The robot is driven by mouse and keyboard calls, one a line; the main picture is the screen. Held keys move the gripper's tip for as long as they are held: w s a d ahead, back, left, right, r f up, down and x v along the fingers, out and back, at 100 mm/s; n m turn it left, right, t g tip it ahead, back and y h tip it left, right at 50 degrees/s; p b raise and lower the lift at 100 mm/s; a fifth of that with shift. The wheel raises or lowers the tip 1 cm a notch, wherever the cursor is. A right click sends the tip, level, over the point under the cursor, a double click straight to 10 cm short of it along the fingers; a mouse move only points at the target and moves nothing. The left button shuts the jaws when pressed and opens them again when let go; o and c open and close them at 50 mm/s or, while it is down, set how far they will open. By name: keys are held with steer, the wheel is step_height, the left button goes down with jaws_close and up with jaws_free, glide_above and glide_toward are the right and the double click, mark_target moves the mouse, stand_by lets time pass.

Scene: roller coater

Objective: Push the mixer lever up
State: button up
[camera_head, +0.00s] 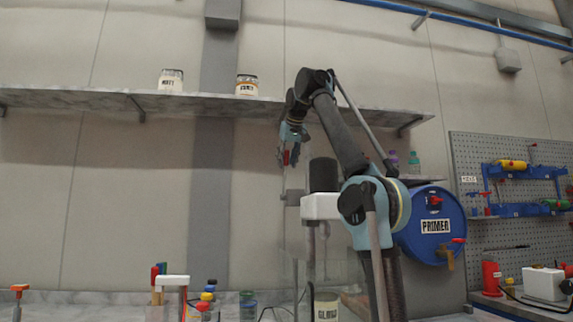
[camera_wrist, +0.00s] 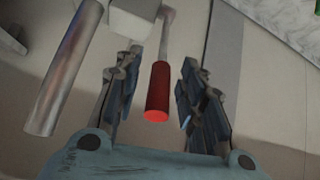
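The mixer has a white head (camera_head: 318,207) with a dark cylinder (camera_head: 323,174) on top, partly hidden behind my arm. Its lever has a red grip (camera_wrist: 158,92) on a grey rod, seen in the wrist view. The red grip lies between my gripper's (camera_wrist: 160,68) two blue fingers, with visible gaps on both sides. In the head view my gripper (camera_head: 290,152) points down to the left of the mixer, above its white head. A small red part (camera_head: 286,157) shows at the fingers. The gripper is open; no grip on the lever shows.
A can (camera_head: 327,308) sits under the mixer. In the wrist view, a grey cylinder (camera_wrist: 65,70) and a white block (camera_wrist: 133,18) lie left of the lever.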

stand_by(0.3)
steer(key=shift+s+d+r, duration=0.15)
steer(key=shift+s+r, duration=0.25)
steer(key=shift+s, duration=0.05)
steer(key=s+d, duration=0.3)
steer(key=s, duration=0.8)
steer(key=shift+s+d, duration=0.15)
steer(key=shift+d, duration=0.05)
